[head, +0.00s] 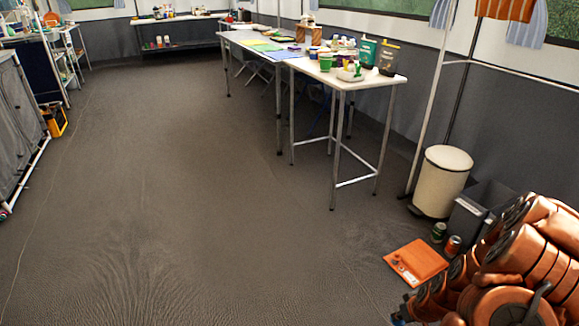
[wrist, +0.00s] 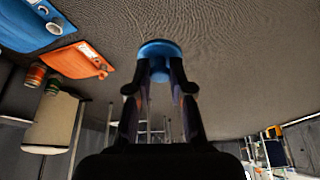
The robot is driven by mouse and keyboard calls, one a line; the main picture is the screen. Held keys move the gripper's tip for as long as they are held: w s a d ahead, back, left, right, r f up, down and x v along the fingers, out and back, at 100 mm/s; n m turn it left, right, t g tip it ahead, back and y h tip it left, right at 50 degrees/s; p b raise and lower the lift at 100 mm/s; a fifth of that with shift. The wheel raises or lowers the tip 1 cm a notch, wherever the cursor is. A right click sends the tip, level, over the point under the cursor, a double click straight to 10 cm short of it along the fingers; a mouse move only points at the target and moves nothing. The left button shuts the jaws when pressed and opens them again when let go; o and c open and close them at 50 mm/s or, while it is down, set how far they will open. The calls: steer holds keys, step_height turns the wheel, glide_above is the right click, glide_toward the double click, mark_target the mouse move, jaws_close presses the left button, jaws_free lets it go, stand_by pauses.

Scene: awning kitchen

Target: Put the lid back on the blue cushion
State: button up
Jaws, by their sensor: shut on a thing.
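My gripper (wrist: 160,72) is shut on a round blue thing that looks like the lid (wrist: 160,47). It holds the lid between its fingertips, with grey floor behind it in the wrist view. The blue cushion (wrist: 18,27) is at the top left of the wrist view, cut off by the edge, with a small pale round part on it. The lid is apart from the cushion. In the head view my orange arm covers the lower right, and neither the gripper's fingers nor the lid can be made out.
An orange cushion (head: 418,262) lies on the floor beside a green can (head: 438,232) and a red can (head: 453,246). Behind stand a grey box (head: 470,218) and a cream bin (head: 442,183). A white table (head: 340,82) holds several items. The floor at left is open.

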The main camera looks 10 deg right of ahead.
steer(key=w+a+r, duration=0.5)
steer(key=a+r, duration=0.2)
steer(key=r, duration=0.4)
steer(key=w+a+r, duration=0.5)
steer(key=a+r, duration=0.3)
steer(key=r, duration=0.4)
steer(key=w+a+r+m, duration=0.1)
steer(key=w+a+r, duration=0.5)
steer(key=r, duration=0.6)
steer(key=shift+a, duration=1)
steer(key=shift+r, duration=0.1)
steer(key=shift+w, duration=0.1)
step_height(320, 180, up, 23)
steer(key=s+p, duration=0.2)
steer(key=p, duration=3.4)
steer(key=shift+s+d+r, duration=0.15)
steer(key=shift+s+r, duration=0.05)
steer(key=shift+s, duration=0.15)
